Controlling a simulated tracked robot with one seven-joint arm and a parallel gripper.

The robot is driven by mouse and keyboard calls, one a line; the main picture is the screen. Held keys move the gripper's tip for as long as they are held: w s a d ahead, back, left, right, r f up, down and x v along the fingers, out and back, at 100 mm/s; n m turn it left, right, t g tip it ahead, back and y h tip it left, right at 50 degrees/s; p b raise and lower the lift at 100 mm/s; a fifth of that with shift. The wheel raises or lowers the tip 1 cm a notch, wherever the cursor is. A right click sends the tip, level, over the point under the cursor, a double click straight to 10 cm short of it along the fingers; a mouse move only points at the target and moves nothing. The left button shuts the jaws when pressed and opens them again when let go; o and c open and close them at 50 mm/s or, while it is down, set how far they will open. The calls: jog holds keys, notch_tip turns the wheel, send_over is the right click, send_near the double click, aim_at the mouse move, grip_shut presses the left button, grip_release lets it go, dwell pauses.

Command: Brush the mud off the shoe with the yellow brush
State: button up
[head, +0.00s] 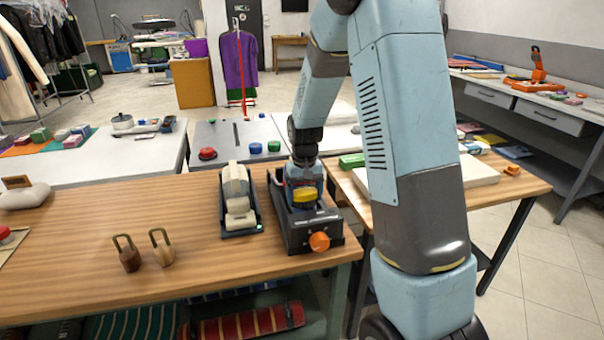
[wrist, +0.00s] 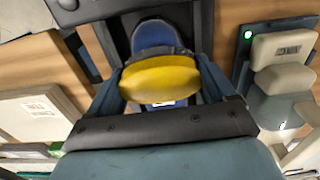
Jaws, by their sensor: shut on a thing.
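My gripper (head: 305,180) is pointed down over a black stand (head: 292,238) on the wooden table. It is shut on the yellow brush (head: 303,195). In the wrist view the yellow brush (wrist: 160,80) lies between the two fingers. A dark blue rounded thing (wrist: 155,35) shows just beyond the brush, within the stand; I cannot tell whether it is the shoe. Whether the brush touches anything beneath is hidden. No mud is clearly visible.
An orange knob (head: 319,241) is on the stand's front. Left of it, a dark tray (head: 241,233) holds beige padded pieces (head: 237,190). Two small looped items (head: 128,254) (head: 162,248) stand near the table's front edge. The table's left middle is mostly clear.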

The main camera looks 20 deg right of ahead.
aim_at(299, 190)
jog(key=shift+d+f, duration=0.3)
jog(key=shift+d, duration=0.05)
jog(key=shift+d+f, duration=0.1)
jog(key=shift+d, duration=0.7)
jog(key=shift+a, duration=2)
notch_tip(299, 190, up, 3)
jog(key=shift+f, duration=0.1)
jog(key=shift+w+r, duration=0.1)
jog(key=shift+r, duration=2.55)
